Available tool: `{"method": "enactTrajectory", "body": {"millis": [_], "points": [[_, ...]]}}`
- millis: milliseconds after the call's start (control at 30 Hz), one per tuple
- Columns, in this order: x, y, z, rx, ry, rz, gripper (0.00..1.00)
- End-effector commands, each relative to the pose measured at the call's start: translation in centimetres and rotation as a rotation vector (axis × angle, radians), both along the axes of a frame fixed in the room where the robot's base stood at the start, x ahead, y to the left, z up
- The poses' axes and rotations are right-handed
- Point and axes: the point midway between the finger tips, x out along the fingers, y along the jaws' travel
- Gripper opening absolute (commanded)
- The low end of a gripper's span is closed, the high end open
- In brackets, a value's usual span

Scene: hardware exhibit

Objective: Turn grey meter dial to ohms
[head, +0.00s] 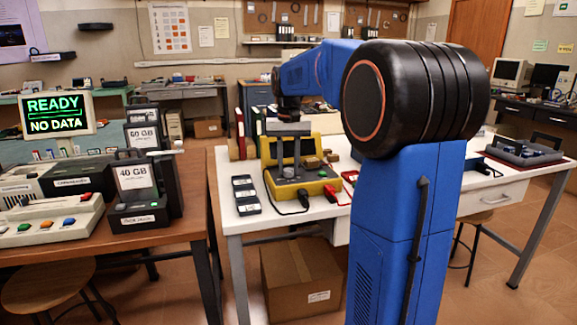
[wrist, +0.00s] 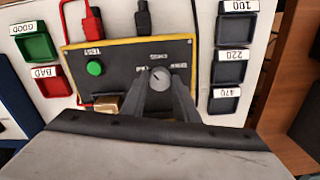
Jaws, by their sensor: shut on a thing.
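The yellow meter with a dark top panel stands on the white table in the head view (head: 322,187) and fills the middle of the wrist view (wrist: 108,62). Its round grey dial (wrist: 160,77) sits among small labels too blurred to read surely, so I cannot tell which one it points to. My gripper (wrist: 161,82) reaches down over the panel with its two fingers closed on either side of the dial. In the head view my gripper (head: 288,168) is above the meter and partly hides its top. A green button (wrist: 95,68) marked TEST is beside the dial.
Red and black leads (wrist: 92,22) plug into the meter's edge. Trays labelled GOOD (wrist: 37,46) and BAD (wrist: 52,82) lie on one side. Several dark trays, including one labelled 220 (wrist: 227,68), lie on the other. A cardboard box (head: 302,280) is under the table.

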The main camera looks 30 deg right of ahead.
Motion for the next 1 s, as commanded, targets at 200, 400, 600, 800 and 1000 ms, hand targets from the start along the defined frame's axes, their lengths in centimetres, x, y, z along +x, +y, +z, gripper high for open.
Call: {"method": "enactTrajectory", "body": {"millis": [200, 400, 600, 800, 1000], "points": [[0.01, 0.0, 0.03, -0.001, -0.001, -0.184, 0.05], [0.01, 0.0, 0.04, -0.001, -0.001, -0.342, 0.05], [0.01, 0.0, 0.04, -0.001, -0.001, -0.462, 0.05], [0.01, 0.0, 0.05, -0.001, -0.001, -0.534, 0.05], [0.02, -0.01, 0.05, 0.0, -0.001, -0.562, 0.05]]}}
